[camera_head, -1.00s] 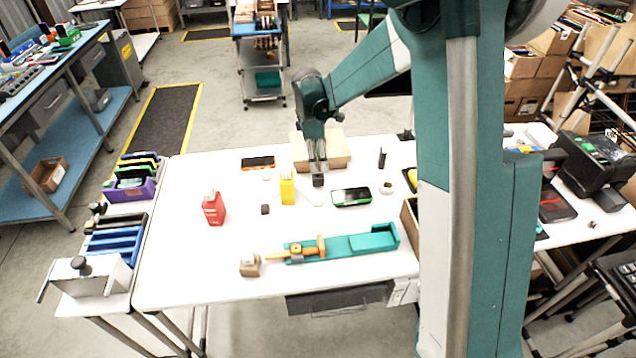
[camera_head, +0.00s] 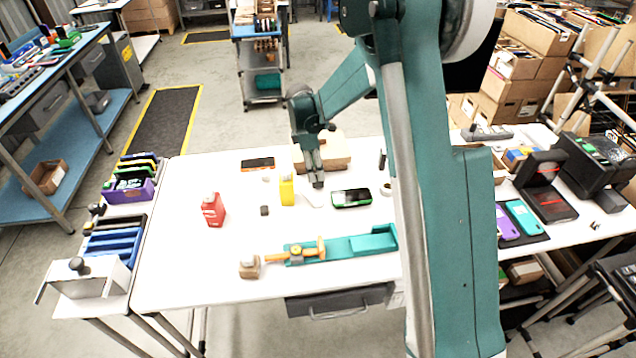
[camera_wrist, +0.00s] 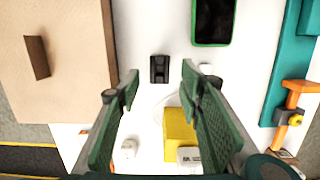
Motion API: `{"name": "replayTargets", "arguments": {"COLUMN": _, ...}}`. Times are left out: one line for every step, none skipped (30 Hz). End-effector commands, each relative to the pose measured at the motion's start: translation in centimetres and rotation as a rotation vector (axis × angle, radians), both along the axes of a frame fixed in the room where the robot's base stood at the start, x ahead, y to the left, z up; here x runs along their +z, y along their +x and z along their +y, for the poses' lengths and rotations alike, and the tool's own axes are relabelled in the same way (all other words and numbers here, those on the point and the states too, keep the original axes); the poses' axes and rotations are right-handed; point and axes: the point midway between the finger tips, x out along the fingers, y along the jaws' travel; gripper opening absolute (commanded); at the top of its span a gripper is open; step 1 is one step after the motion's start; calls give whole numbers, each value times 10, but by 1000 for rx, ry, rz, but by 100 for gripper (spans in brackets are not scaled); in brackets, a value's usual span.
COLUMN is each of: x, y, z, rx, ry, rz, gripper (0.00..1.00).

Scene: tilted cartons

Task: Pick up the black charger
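The black charger (camera_wrist: 160,69) is a small dark block lying on the white table. In the wrist view it lies between the lines of my two fingers, just beyond the tips. My gripper (camera_wrist: 162,82) is open and empty, its green fingers spread to either side of the charger. In the head view my gripper (camera_head: 316,172) points down at the table beside the carton, with a dark block at its tips. The exact height of the fingertips above the charger is hard to tell.
A cardboard carton (camera_wrist: 62,60) stands close on the left in the wrist view. A green-edged phone (camera_wrist: 213,22), a yellow bottle (camera_wrist: 178,133) and a white plug (camera_wrist: 128,148) lie around. A red bottle (camera_head: 213,210) and a teal holder (camera_head: 370,242) are farther off.

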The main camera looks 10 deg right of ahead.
Motion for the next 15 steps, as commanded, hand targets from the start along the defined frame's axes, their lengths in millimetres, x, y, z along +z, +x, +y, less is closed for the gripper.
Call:
{"name": "replayTargets", "arguments": {"x": -5, "y": 0, "z": -1, "rx": 0, "ry": 0, "rz": 0, "gripper": 37}}
{"name": "replayTargets", "arguments": {"x": -7, "y": 1, "z": -1, "rx": 0, "ry": 0, "rz": 0, "gripper": 37}}
{"name": "replayTargets", "arguments": {"x": -10, "y": 1, "z": -2, "rx": -1, "ry": 0, "rz": 0, "gripper": 37}}
{"name": "replayTargets", "arguments": {"x": -13, "y": 1, "z": -2, "rx": -1, "ry": 0, "rz": 0, "gripper": 37}}
{"name": "replayTargets", "arguments": {"x": -15, "y": 1, "z": -2, "rx": -1, "ry": 0, "rz": 0, "gripper": 37}}
{"name": "replayTargets", "arguments": {"x": -17, "y": 0, "z": -3, "rx": -1, "ry": 0, "rz": 0, "gripper": 37}}
{"name": "replayTargets", "arguments": {"x": -18, "y": 0, "z": -3, "rx": -1, "ry": 0, "rz": 0, "gripper": 37}}
{"name": "replayTargets", "arguments": {"x": -18, "y": 0, "z": -3, "rx": -1, "ry": 0, "rz": 0, "gripper": 37}}
{"name": "replayTargets", "arguments": {"x": -19, "y": 0, "z": -3, "rx": -1, "ry": 0, "rz": 0, "gripper": 37}}
{"name": "replayTargets", "arguments": {"x": -19, "y": 0, "z": -3, "rx": 0, "ry": 0, "rz": 0, "gripper": 37}}
{"name": "replayTargets", "arguments": {"x": -18, "y": 0, "z": -3, "rx": 0, "ry": 0, "rz": 0, "gripper": 37}}
{"name": "replayTargets", "arguments": {"x": -18, "y": 0, "z": -3, "rx": 0, "ry": 0, "rz": 0, "gripper": 37}}
{"name": "replayTargets", "arguments": {"x": -18, "y": 0, "z": -3, "rx": 0, "ry": 0, "rz": 0, "gripper": 37}}
{"name": "replayTargets", "arguments": {"x": -18, "y": 0, "z": -3, "rx": 0, "ry": 0, "rz": 0, "gripper": 37}}
{"name": "replayTargets", "arguments": {"x": -18, "y": 0, "z": -3, "rx": 0, "ry": 0, "rz": 0, "gripper": 37}}
